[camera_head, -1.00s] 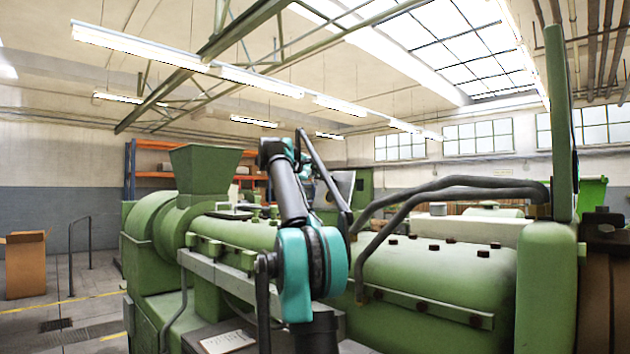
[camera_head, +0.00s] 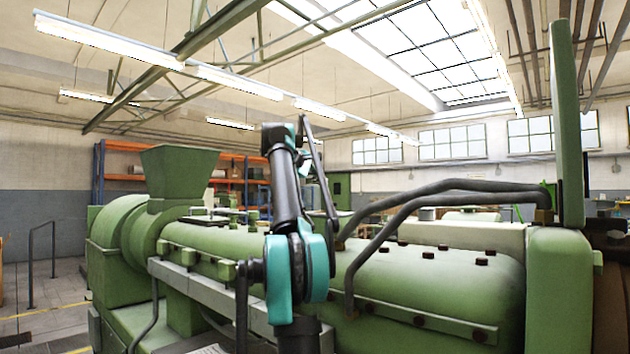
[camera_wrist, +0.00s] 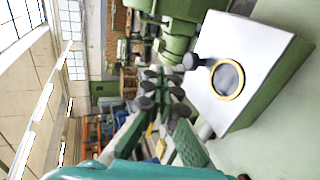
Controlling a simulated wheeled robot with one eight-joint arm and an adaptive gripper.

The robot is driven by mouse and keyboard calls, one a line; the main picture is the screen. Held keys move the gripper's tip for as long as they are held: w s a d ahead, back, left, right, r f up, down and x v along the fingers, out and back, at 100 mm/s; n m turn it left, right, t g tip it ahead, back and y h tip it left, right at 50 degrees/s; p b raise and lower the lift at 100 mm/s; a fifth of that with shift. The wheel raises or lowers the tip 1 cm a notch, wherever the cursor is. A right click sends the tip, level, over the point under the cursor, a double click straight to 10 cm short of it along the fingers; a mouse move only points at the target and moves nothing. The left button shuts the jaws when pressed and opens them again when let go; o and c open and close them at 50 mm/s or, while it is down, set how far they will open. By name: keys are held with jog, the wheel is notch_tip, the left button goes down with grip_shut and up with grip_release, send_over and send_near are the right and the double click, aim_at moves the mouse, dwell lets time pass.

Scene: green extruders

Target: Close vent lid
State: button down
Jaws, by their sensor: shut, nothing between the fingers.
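A flat green panel (camera_head: 567,120) stands upright at the right end of the green extruder (camera_head: 440,285) in the head view. It looks like a raised lid, but I cannot tell for sure that it is the vent lid. In the wrist view, a light panel on a green box (camera_wrist: 225,105) has a round gold-rimmed opening or window (camera_wrist: 228,79) with a dark knob (camera_wrist: 192,62) beside it. My gripper (camera_wrist: 162,98) is shut and empty in the wrist view, apart from the box. In the head view my arm rises in front of the extruder, and the gripper is not clearly visible.
Dark bent pipes (camera_head: 430,205) arch over the extruder barrel. A green hopper (camera_head: 180,172) stands at its left end. Orange shelving (camera_head: 125,147) is at the back left. Open floor (camera_head: 45,290) lies at the far left.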

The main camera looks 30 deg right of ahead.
jog(key=x, duration=0.6)
jog(key=shift+s+f, duration=0.15)
jog(key=shift+f, duration=0.2)
jog(key=shift+w+d+f, duration=0.2)
jog(key=shift+d+f, duration=0.3)
jog(key=shift+f, duration=0.15)
jog(key=shift+w+d+f, duration=0.15)
jog(key=shift+d+f, duration=0.4)
jog(key=shift+f, duration=0.1)
jog(key=v, duration=1.2)
jog(key=shift+a, duration=0.1)
